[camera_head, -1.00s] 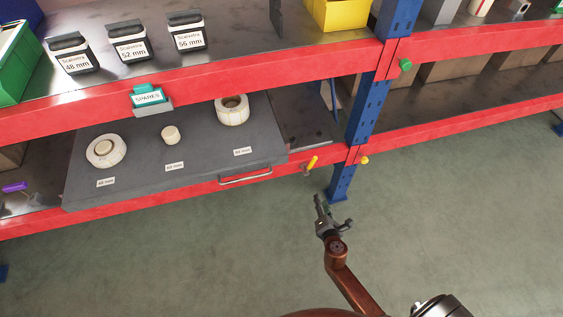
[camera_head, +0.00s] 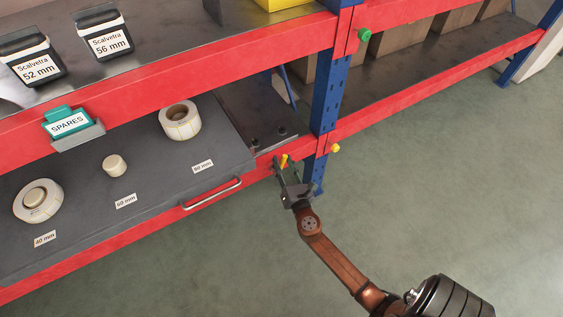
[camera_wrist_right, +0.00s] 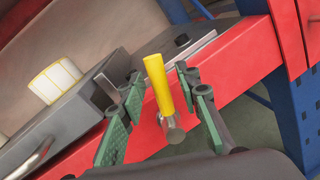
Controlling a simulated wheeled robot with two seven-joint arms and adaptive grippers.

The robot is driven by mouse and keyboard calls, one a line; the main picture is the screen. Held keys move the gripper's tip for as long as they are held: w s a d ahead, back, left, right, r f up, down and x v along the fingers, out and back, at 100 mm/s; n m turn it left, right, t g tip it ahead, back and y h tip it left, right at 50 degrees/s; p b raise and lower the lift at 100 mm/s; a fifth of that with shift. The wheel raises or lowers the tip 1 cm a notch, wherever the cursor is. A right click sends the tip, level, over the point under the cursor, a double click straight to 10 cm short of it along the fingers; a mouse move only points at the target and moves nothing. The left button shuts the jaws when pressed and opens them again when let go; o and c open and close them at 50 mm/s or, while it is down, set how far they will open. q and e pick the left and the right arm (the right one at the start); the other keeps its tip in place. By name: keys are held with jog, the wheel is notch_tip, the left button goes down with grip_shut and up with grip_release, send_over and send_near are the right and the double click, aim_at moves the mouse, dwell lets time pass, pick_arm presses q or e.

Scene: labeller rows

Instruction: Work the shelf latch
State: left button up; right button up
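The shelf latch has a yellow lever (camera_head: 284,160) on the red front beam (camera_head: 254,171), right of the grey pull-out tray's handle (camera_head: 212,194). In the right wrist view the yellow lever (camera_wrist_right: 157,82) points up with a slight tilt, on a metal pivot (camera_wrist_right: 172,129). My right gripper (camera_head: 287,175) is at the latch. In its wrist view the green-padded fingers (camera_wrist_right: 160,92) are open, one on each side of the lever, with gaps visible. My left gripper is not in view.
A blue post (camera_head: 328,90) stands right of the latch, with a yellow knob (camera_head: 334,148) and a green knob (camera_head: 364,34) nearby. A SPARES holder (camera_head: 70,125) hangs above. The floor in front is clear.

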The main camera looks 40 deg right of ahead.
jog(key=shift+w+d, duration=0.1)
jog(key=shift+w, duration=0.1)
grip_shut()
dwell(0.3)
dwell(0.3)
